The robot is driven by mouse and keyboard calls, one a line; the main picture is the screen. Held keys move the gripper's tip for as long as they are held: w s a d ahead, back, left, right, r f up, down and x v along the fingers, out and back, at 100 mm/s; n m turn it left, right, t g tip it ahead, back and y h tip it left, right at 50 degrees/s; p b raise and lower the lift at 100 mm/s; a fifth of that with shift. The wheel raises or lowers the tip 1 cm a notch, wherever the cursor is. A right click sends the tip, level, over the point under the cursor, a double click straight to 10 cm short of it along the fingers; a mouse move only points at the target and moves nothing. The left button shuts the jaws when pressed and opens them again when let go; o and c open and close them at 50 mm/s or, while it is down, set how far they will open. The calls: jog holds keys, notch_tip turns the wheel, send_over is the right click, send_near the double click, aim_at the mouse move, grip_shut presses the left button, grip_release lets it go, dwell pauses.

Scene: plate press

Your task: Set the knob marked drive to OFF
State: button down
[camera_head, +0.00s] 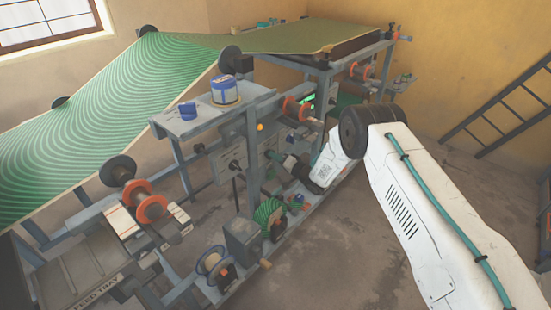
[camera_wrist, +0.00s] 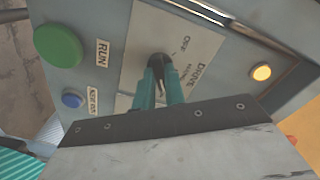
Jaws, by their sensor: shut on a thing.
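The dark drive knob (camera_wrist: 158,61) sits on a light plate (camera_wrist: 140,40) in the upper middle of the wrist view. The plate reads DRIVE, with OFF printed to the right of the knob and another small mark I cannot read surely. My gripper (camera_wrist: 159,75) has its teal fingers shut on the knob. The fingers hide most of it, so I cannot tell which mark it points at. In the head view my gripper (camera_head: 289,160) reaches the machine's grey control panel, and the knob is hidden there.
On the panel, a green RUN button (camera_wrist: 58,45) and a blue button (camera_wrist: 72,100) lie left of the knob. A lit amber lamp (camera_wrist: 262,72) is on the right. In the head view, a shelf (camera_head: 200,122) with blue tins overhangs left of my arm. Open floor lies in front.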

jog(key=n, duration=2.3)
jog(key=shift+d+f, duration=0.1)
jog(key=shift+n, duration=0.4)
jog(key=c, duration=1.5)
grip_release()
jog(key=shift+o, duration=0.2)
